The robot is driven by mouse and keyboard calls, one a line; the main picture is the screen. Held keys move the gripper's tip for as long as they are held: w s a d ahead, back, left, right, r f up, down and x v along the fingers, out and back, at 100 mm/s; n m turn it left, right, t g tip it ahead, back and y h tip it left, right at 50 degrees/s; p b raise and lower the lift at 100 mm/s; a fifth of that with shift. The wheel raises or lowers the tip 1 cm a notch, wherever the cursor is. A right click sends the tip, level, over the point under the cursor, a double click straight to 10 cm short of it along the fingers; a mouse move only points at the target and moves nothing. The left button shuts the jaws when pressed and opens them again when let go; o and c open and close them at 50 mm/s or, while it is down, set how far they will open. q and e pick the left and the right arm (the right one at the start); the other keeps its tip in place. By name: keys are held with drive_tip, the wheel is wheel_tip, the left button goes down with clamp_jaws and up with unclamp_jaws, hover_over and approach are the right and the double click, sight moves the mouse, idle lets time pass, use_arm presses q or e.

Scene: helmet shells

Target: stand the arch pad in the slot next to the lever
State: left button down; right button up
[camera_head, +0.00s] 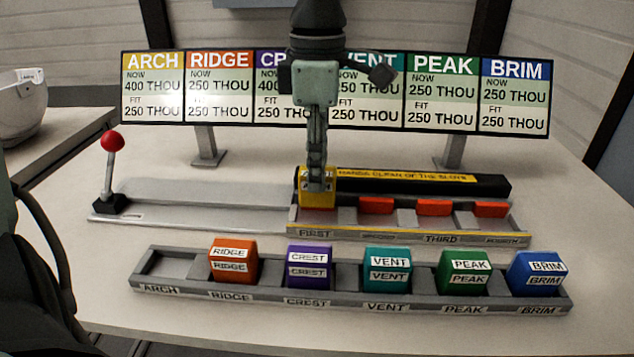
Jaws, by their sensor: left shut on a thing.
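The yellow arch pad (318,201) is gripped by my left gripper (318,180), which comes down from the top middle and is shut on it. The pad is upright at the slot labelled FIRST (314,234), the slot nearest the lever (112,158). The lever has a red ball knob and stands upright at the left end of the grey track. The ARCH place (165,265) in the front rack is empty. My right gripper is not in view.
The front rack (350,304) holds the ridge (233,261), crest (310,268), vent (387,270), peak (464,272) and brim (538,274) pads. Red blocks (434,207) show in the other slots. A sign board (335,93) stands behind; a white bowl-like shell (22,108) is far left.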

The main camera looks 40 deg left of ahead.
sight(306, 199)
use_arm(q)
wheel_tip(306, 199, down, 4)
drive_tip(key=shift+r, duration=0.2)
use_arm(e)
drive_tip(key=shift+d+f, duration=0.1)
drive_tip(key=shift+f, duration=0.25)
